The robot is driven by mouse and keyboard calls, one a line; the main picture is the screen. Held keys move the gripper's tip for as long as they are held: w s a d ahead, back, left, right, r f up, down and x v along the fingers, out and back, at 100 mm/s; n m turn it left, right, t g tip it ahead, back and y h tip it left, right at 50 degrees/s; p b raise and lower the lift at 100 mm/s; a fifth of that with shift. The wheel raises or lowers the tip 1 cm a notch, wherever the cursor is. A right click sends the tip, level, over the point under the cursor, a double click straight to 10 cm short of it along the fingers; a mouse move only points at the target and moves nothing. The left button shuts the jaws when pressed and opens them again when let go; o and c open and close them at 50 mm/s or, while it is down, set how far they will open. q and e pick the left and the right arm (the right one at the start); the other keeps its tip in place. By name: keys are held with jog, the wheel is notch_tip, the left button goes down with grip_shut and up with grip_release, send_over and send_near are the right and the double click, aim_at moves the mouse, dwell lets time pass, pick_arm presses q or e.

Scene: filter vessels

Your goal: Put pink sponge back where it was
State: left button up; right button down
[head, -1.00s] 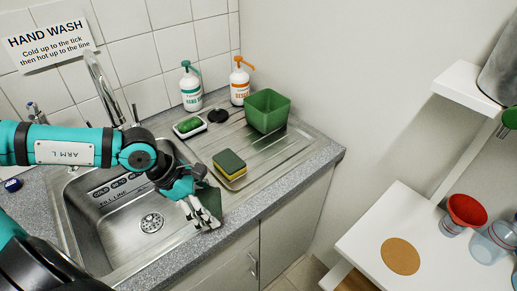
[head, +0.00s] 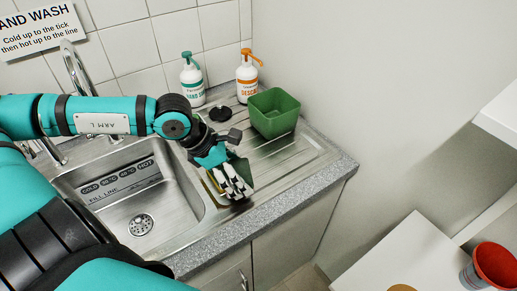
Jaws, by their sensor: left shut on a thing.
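No pink sponge shows. A sponge with a dark green top and yellow body (head: 244,170) is on the ribbed steel drainboard, right of the sink basin. My left gripper (head: 236,190) is over its near side and shut on it. The fingers and wrist hide much of the sponge, so I cannot tell whether it is lifted off the board. My right gripper is not in view.
A green tub (head: 273,114) stands at the back right of the drainboard. A green-topped bottle (head: 192,82), an orange-topped bottle (head: 247,80) and a black plug-like item (head: 219,115) are behind my wrist. The steel sink (head: 130,200) is at left.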

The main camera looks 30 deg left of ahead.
pick_arm(q)
jog(key=shift+w+a+p, duration=0.2)
jog(key=shift+w, duration=0.35)
jog(key=shift+w+a+p, duration=0.15)
jog(key=shift+w, duration=0.35)
jog(key=w+p, duration=0.1)
jog(key=w, duration=0.2)
jog(key=w+a+p, duration=0.1)
jog(key=w, duration=0.2)
jog(key=w+a+f+p, duration=0.1)
jog(key=w, duration=0.2)
jog(key=shift+w, duration=0.3)
jog(key=shift+w+a+f+p, duration=0.1)
jog(key=shift+w+a+p, duration=0.1)
jog(key=shift+w+p, duration=0.25)
jog(key=shift+w+f, duration=0.15)
jog(key=shift+w, duration=0.15)
notch_tip(320, 180, down, 3)
jog(key=shift+r+p, duration=0.15)
jog(key=shift+p, duration=0.6)
jog(key=shift+a+f, duration=0.1)
jog(key=shift+f, duration=0.25)
jog(key=o, duration=0.7)
jog(key=shift+o, duration=0.5)
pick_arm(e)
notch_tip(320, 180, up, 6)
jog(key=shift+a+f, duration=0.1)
